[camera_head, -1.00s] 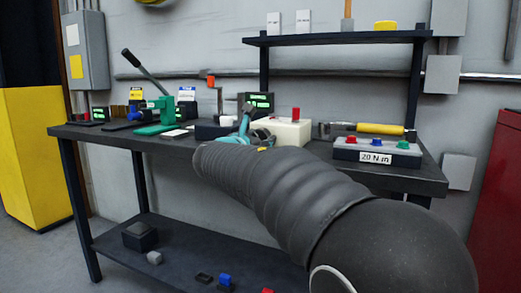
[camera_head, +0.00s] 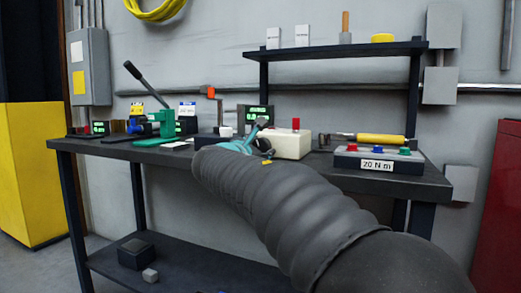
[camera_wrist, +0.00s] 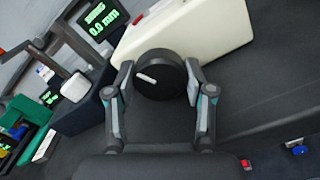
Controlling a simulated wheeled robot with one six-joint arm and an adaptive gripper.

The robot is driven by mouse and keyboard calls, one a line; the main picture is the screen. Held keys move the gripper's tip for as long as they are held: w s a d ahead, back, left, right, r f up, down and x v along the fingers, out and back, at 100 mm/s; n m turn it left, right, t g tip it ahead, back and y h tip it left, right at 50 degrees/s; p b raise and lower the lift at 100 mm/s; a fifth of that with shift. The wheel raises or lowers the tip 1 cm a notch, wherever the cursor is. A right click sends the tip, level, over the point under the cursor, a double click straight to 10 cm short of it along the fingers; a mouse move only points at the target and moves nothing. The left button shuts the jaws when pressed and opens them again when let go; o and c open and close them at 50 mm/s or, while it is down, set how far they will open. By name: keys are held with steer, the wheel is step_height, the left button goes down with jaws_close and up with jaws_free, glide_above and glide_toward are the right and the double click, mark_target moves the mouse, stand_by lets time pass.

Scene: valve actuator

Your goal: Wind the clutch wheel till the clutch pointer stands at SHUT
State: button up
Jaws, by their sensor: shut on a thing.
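The clutch wheel, a round black wheel with a white mark (camera_wrist: 147,78), sits at the front of a cream housing (camera_wrist: 185,33) in the wrist view. My gripper (camera_wrist: 160,82) is shut on it, one finger on each side of the rim. In the head view the cream housing (camera_head: 291,144) stands on the bench with a red piece (camera_head: 296,123) on top. My gripper (camera_head: 245,140) is at its left, and my arm hides the wheel there. I cannot make out the clutch pointer or a SHUT mark in either view.
A dark unit with a green display (camera_wrist: 101,18) stands close left of the housing. A green lever press (camera_head: 164,124) is farther left on the bench (camera_head: 330,178). A 20 N m block (camera_head: 378,160) with coloured knobs and a yellow-handled tool (camera_head: 380,138) are at right.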

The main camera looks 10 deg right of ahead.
steer(key=o, duration=1.2)
steer(key=shift+c, duration=0.2)
